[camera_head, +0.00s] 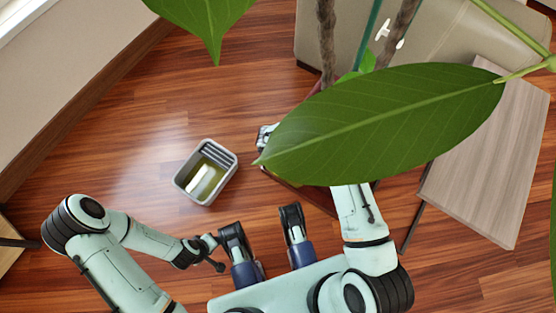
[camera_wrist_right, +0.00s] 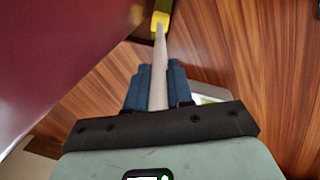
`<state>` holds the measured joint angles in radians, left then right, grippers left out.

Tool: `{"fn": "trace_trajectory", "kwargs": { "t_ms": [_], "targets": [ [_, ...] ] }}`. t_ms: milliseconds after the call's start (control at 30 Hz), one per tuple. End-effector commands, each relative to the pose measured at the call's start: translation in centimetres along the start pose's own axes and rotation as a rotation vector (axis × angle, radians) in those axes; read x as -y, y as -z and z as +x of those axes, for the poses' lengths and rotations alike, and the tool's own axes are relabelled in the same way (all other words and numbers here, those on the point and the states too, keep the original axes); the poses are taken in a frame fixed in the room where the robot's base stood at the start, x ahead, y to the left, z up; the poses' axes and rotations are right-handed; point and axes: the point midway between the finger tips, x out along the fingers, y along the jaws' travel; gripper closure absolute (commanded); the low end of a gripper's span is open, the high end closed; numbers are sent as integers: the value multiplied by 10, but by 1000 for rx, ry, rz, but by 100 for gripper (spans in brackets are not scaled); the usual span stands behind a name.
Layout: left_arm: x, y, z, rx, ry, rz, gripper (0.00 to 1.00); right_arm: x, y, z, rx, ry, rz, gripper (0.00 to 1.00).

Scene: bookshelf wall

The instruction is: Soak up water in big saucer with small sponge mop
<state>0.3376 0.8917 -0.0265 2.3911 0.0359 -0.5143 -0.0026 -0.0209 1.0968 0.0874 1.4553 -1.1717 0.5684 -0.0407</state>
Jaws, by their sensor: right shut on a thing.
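My right gripper (camera_wrist_right: 155,75) has its blue fingers shut on the small sponge mop's pale handle (camera_wrist_right: 158,90), shown in the right wrist view. The mop's yellow sponge head (camera_wrist_right: 160,20) is at the far end, low near the floor; whether it touches anything is unclear. A large dark red surface (camera_wrist_right: 60,50), apparently the planter or its saucer, lies left of the mop. In the head view, a big leaf hides most of the right hand, and only a dark red edge (camera_head: 318,196) shows below the leaf. Water in the saucer cannot be seen. My left gripper (camera_head: 214,253) is away at lower left.
A grey bucket (camera_head: 177,183) with a ribbed wringer and yellowish liquid stands on the wood floor. Large leaves (camera_head: 385,120) and stems block the view. A wooden table (camera_head: 490,150) and beige sofa (camera_head: 440,35) stand at right. Floor left of the bucket is clear.

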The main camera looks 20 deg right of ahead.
Motion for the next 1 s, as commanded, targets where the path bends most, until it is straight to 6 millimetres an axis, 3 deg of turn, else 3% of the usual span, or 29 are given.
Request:
{"fn": "trace_trajectory", "kwargs": {
  "t_ms": [1000],
  "targets": [
    [1, 2, 9, 0, 0, 0, 57, 2, 1, 17, 0, -1, 0, 100]
  ]
}}
